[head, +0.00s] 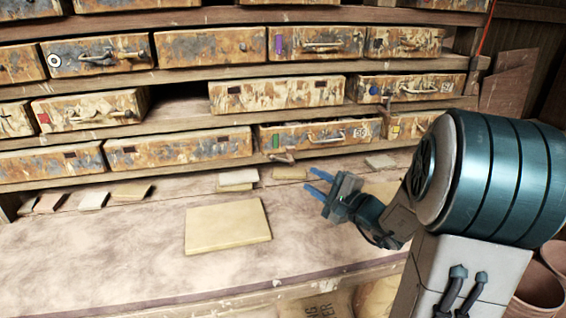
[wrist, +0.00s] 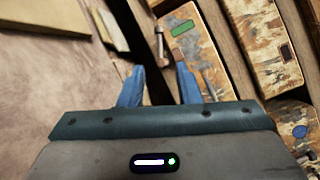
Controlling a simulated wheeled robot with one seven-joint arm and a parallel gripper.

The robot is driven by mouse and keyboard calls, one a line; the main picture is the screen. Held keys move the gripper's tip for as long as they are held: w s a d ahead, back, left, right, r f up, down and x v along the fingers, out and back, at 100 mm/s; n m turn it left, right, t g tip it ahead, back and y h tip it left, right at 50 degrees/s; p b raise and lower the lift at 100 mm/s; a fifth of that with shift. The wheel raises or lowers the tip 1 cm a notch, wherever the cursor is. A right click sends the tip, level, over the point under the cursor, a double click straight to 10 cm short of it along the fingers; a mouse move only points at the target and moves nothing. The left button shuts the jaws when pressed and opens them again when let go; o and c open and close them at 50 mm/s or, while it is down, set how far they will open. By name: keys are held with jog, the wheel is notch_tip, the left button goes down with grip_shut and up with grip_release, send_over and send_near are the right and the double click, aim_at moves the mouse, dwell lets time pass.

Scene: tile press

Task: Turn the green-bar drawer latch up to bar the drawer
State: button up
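The green-bar drawer (head: 344,133) is in the lowest row in the head view, with a green bar (head: 276,140) on its left end. Its latch (head: 281,157) lies roughly flat along the shelf edge just under the drawer front. In the wrist view the green bar (wrist: 182,29) shows at the top, with the latch (wrist: 160,47) beside the drawer front, ahead of the fingers. My gripper (head: 318,182) is open and empty, to the right of and below the latch, apart from it. In the wrist view its blue fingers (wrist: 159,84) stand apart with nothing between them.
Several other drawers fill the shelves above and beside. A large tan tile (head: 228,227) lies on the worktop, with small tiles (head: 238,177) along the back. A latch (head: 387,103) hangs by the blue-dot drawer (head: 410,87). The worktop front is largely clear.

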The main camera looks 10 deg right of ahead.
aim_at(278, 160)
jog(key=p+x, duration=0.1)
jog(key=x, duration=1.1)
jog(key=shift+w+a, duration=0.15)
jog(key=shift+a, duration=0.05)
grip_shut()
